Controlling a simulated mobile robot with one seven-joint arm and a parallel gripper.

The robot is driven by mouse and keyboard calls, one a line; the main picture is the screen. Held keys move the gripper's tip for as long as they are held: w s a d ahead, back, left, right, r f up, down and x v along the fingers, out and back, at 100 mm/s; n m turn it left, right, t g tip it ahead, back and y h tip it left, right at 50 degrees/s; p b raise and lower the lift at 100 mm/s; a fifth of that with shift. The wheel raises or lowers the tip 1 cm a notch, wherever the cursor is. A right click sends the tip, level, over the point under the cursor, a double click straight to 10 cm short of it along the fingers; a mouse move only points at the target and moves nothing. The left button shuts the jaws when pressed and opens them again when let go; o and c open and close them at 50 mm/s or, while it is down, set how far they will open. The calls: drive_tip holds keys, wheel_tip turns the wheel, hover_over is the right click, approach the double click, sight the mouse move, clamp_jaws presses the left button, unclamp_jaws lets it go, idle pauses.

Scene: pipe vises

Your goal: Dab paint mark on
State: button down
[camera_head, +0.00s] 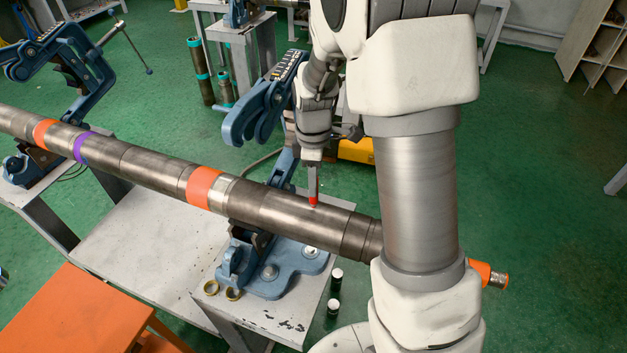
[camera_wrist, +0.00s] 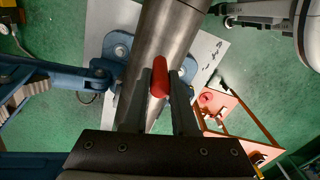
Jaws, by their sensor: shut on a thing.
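My gripper (camera_head: 313,180) is shut on a red paint stick (camera_head: 313,201), whose red end shows below the fingers. The stick is just over or on the upper surface of the long steel pipe (camera_head: 275,208), near its right end; I cannot tell whether it touches. In the wrist view the red stick (camera_wrist: 159,78) sits between my two fingers, over the grey pipe (camera_wrist: 171,32). The pipe carries orange bands and one purple band. No red mark shows on the pipe; the spot under the stick is hidden.
A blue pipe vise (camera_head: 270,268) on a grey table (camera_head: 150,245) supports the pipe, its jaw arm (camera_head: 258,110) swung up behind. Another vise (camera_head: 62,60) stands left. Two brass rings (camera_head: 211,287) and small black cylinders (camera_head: 333,307) are near. An orange table (camera_head: 75,320) is front left.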

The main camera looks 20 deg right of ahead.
drive_tip(key=shift+f+b, duration=0.4)
drive_tip(key=shift+b, duration=0.05)
idle(1.4)
drive_tip(key=shift+r+p, duration=2.45)
drive_tip(key=shift+r, duration=1.1)
